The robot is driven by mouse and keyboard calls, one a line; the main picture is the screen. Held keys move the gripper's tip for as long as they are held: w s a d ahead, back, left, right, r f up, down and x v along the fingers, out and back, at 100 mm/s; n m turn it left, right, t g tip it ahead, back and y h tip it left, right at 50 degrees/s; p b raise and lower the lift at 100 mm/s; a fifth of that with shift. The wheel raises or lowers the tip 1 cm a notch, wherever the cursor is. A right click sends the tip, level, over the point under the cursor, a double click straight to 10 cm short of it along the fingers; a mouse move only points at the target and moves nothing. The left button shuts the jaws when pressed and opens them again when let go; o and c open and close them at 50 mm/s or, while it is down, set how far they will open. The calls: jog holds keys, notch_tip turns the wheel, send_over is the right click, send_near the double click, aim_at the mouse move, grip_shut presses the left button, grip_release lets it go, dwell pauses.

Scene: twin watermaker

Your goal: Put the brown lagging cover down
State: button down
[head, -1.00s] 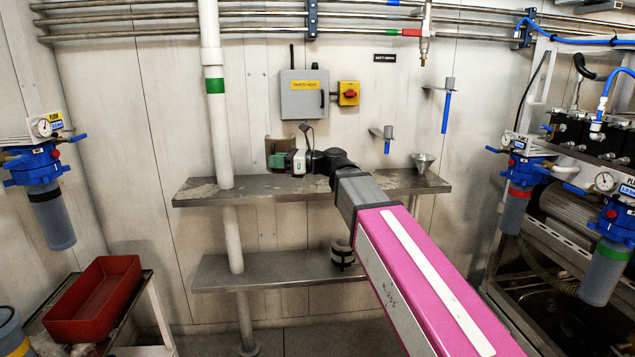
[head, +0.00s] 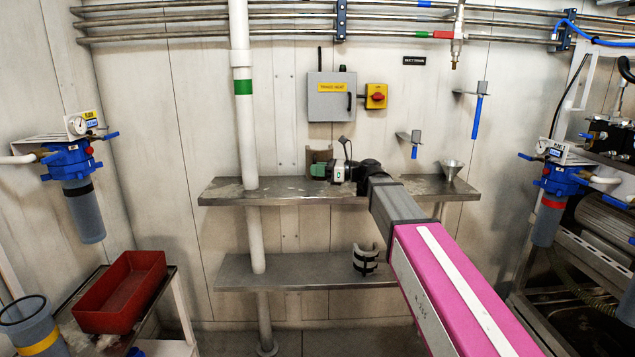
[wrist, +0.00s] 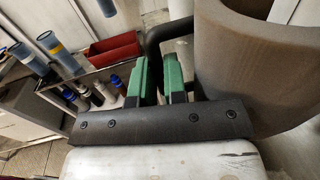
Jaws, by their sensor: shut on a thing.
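The brown lagging cover (head: 319,156) is a curved half shell. In the head view it is upright at the upper steel shelf (head: 285,190), left of my gripper (head: 322,170). In the wrist view the cover (wrist: 268,65) fills the upper right, and a black curved handle runs from it towards the fingers. My gripper's green-padded fingers (wrist: 157,80) are shut on this handle, partly hiding it. I cannot tell whether the cover's lower edge touches the shelf.
A white pipe (head: 247,130) passes the shelf on the left. A metal funnel (head: 450,170) stands at its right end. A dark banded half shell (head: 365,259) sits on the lower shelf (head: 300,272). A red tray (head: 120,292) is at lower left. The upper shelf's left part looks clear.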

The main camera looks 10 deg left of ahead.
jog(key=shift+f, duration=1.95)
jog(key=shift+f, duration=0.15)
jog(key=c, duration=1.2)
grip_release()
jog(key=shift+o, duration=0.2)
jog(key=shift+d, duration=0.3)
jog(key=d, duration=1.1)
jog(key=shift+w+d, duration=0.25)
